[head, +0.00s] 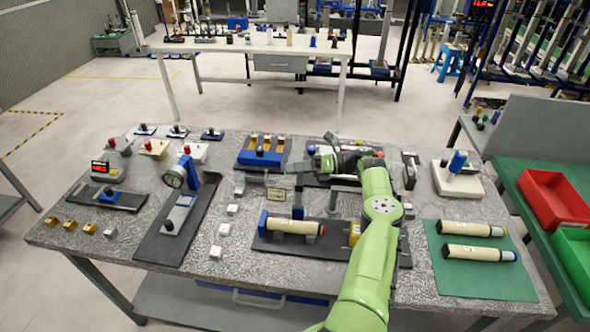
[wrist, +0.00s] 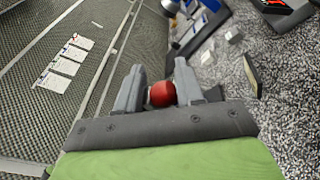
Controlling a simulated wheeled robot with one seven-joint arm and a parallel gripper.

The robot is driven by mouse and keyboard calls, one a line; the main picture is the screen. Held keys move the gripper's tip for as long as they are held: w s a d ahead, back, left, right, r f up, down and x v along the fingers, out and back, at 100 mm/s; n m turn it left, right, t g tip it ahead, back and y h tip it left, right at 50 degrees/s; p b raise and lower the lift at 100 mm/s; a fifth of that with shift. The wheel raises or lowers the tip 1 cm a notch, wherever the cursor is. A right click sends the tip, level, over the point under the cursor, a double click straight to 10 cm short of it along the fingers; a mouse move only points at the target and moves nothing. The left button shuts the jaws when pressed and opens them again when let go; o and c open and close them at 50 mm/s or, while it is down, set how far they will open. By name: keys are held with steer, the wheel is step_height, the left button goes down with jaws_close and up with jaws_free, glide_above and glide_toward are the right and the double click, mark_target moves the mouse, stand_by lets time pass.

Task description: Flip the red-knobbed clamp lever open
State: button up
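A round red knob (wrist: 162,93) shows between the two fingers of my gripper (wrist: 160,75) in the wrist view. The fingers stand apart, one on each side of the knob, with little or no gap to it. I cannot tell whether they press on it. The palm hides the knob's lower side and the lever under it. In the head view my gripper (head: 305,166) reaches left over the back middle of the table, low beside a dark fixture. My wrist and gripper hide most of that clamp.
A blue fixture (head: 260,158) with tan blocks stands left of my gripper. A tan cylinder (head: 291,226) lies in a holder in front. A green mat (head: 480,262) with two cylinders is at the right. Another red-knobbed item (head: 111,143) stands far left on the grey table (head: 75,200).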

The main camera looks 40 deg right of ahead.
steer(key=shift+o, duration=1.2)
steer(key=shift+w+d+f, duration=0.1)
steer(key=shift+d+f, duration=0.05)
step_height(320, 180, up, 10)
steer(key=shift+p, duration=0.45)
